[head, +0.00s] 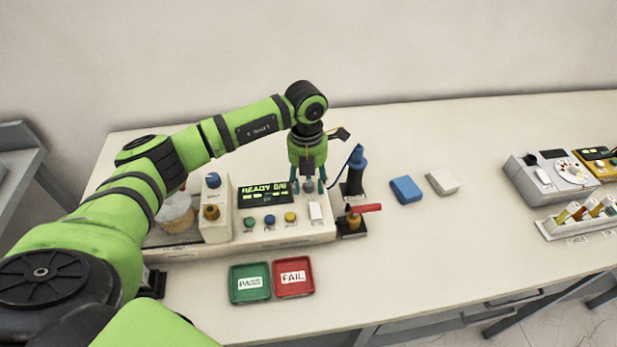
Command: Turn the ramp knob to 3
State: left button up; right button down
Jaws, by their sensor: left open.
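The tester (275,239) is a cream console with a display (263,193) reading "READY" and more text. A small grey knob (309,187) sits at the right of the display; its label and pointer are too small to read, so I cannot tell if it is the ramp knob. My left gripper (308,182) points down with its fingers apart on either side of this knob. I cannot tell whether they touch it. My right gripper is not in view.
Green (250,297) and red (294,290) trays lie in front.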

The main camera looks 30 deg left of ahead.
pick_arm(q)
grip_shut()
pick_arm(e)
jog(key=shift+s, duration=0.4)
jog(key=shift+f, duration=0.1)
